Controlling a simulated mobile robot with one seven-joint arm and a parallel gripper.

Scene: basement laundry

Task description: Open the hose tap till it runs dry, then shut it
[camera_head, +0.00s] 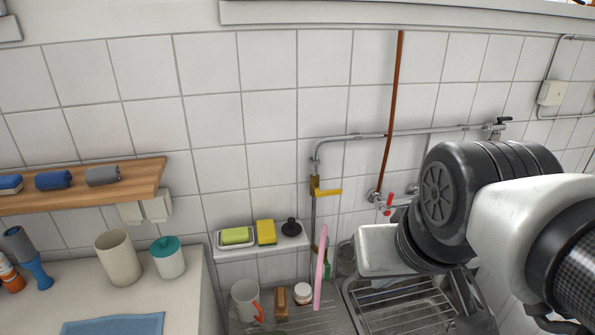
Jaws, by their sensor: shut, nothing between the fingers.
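Several taps and valves show on the tiled wall, and I cannot tell for sure which is the hose tap. A brass valve with a yellow lever (327,191) sits on a thin vertical pipe, its lever pointing right, across the pipe. A chrome tap with a red handle (388,204) is right of it, partly hidden by my arm. A black-handled valve (499,123) is on the pipe at upper right. No running water can be made out. My gripper (467,303) is shut and empty over the sink area, below and right of the red-handled tap.
A steel sink with a wire rack (405,305) lies below my gripper. A pale box (384,248) stands behind it. A pink stick (320,268) stands near a mug (246,301). A small shelf (262,246) holds sponges and a black plug. A wooden shelf (130,180) is at left.

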